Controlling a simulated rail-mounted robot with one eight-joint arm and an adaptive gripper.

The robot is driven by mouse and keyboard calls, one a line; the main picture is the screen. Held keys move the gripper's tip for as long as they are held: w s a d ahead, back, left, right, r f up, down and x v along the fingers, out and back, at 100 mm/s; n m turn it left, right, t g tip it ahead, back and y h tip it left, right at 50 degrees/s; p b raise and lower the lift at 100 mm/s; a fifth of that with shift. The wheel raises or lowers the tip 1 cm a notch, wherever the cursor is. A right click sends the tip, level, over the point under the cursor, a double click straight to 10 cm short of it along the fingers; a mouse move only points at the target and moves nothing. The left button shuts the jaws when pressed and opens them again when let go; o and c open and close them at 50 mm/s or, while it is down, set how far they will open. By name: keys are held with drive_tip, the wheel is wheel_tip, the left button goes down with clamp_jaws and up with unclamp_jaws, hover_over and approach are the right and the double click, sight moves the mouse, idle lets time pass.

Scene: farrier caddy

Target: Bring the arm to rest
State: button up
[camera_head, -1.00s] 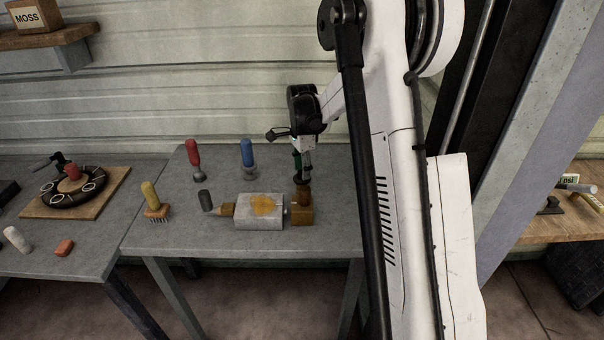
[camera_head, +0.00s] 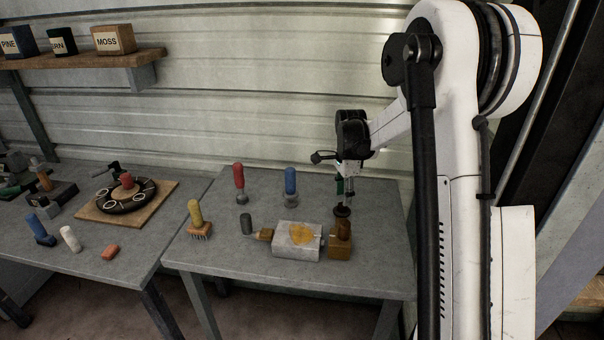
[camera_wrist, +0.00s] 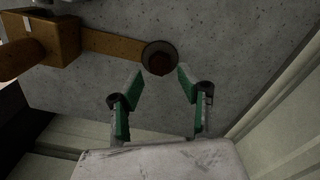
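My gripper (camera_head: 342,190) hangs low over the right end of the grey workbench (camera_head: 230,255), fingers down. In the wrist view my gripper (camera_wrist: 160,82) has its two green-padded fingers spread, with nothing held between them. A round brown-topped piece with a dark rim (camera_wrist: 159,58) shows just beyond the fingertips, apart from them. In the head view this dark-rimmed piece (camera_head: 342,211) is right under the gripper, behind a wooden block (camera_head: 340,246). My white arm fills the right side of the head view.
A grey box with a yellow patch (camera_head: 297,240) stands beside the block. Red (camera_head: 239,180) and blue (camera_head: 290,183) handled tools stand upright further back; a yellow-handled brush (camera_head: 196,218) is left. A corrugated wall (camera_head: 250,110) is close behind. Air above the bench's left part is clear.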

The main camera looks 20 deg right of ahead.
drive_tip(key=s+a+r+n+t, duration=0.4)
drive_tip(key=s+a+r+n, duration=0.5)
drive_tip(key=s+a+r, duration=0.5)
drive_tip(key=s+a+n+t, duration=0.1)
drive_tip(key=s+a+n, duration=0.1)
drive_tip(key=s, duration=0.4)
drive_tip(key=s+a+r+n+t, duration=0.1)
drive_tip(key=s+n, duration=0.3)
drive_tip(key=s, duration=0.1)
drive_tip(key=s+a+n+t, duration=0.1)
drive_tip(key=s+a+n, duration=0.1)
drive_tip(key=s, duration=0.4)
drive_tip(key=shift+s+a+r+n, duration=0.2)
drive_tip(key=shift+s+a+n, duration=0.15)
drive_tip(key=shift+n, duration=0.55)
